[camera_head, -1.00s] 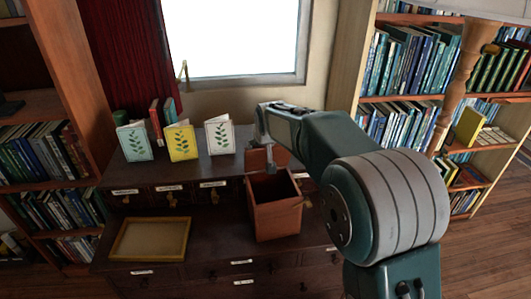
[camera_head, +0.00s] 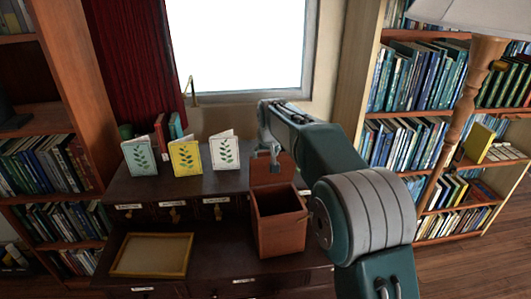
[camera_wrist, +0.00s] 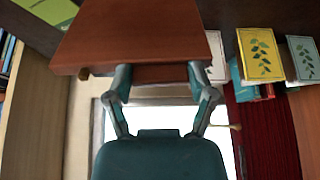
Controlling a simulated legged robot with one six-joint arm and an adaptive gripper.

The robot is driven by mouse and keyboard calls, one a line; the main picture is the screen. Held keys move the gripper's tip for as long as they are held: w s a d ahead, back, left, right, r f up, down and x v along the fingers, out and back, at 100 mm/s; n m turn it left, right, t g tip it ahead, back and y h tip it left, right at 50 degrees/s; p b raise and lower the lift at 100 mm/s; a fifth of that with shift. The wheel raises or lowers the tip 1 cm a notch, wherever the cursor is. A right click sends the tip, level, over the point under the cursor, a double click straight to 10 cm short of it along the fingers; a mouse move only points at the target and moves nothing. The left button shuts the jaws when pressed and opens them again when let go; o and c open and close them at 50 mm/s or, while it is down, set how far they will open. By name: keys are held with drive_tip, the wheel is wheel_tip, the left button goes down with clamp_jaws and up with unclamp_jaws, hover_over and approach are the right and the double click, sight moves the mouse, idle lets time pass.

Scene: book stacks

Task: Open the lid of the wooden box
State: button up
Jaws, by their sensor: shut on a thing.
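The reddish-brown wooden box (camera_head: 281,235) stands on the dark cabinet, its dark inside showing from above. Its lid (camera_head: 272,172) stands raised, close to upright, at the back edge of the opening. My gripper (camera_head: 269,158) is at the upper part of the lid, its fingers reaching down against it. In the wrist view the wooden lid (camera_wrist: 135,35) fills the top middle, with my gripper (camera_wrist: 160,75) closed on its edge, one finger at each side. The exact finger contact is partly hidden by the lid.
Blue, yellow (camera_head: 186,157) and white leaf-patterned books stand left of the box. An empty yellow-framed tray (camera_head: 151,255) lies at front left. Bookshelves stand on both sides, a window (camera_head: 245,50) is behind, and a lamp (camera_head: 475,95) is at the right.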

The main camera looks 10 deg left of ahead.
drive_tip(key=shift+a+f, duration=0.25)
drive_tip(key=shift+d, duration=0.1)
idle(0.3)
drive_tip(key=o, duration=1)
drive_tip(key=shift+o, duration=1.3)
drive_tip(key=shift+a, duration=0.2)
wheel_tip(320, 180, up, 12)
drive_tip(key=s+d, duration=0.1)
drive_tip(key=s, duration=0.1)
drive_tip(key=shift+s+r, duration=0.2)
drive_tip(key=shift+r, duration=0.1)
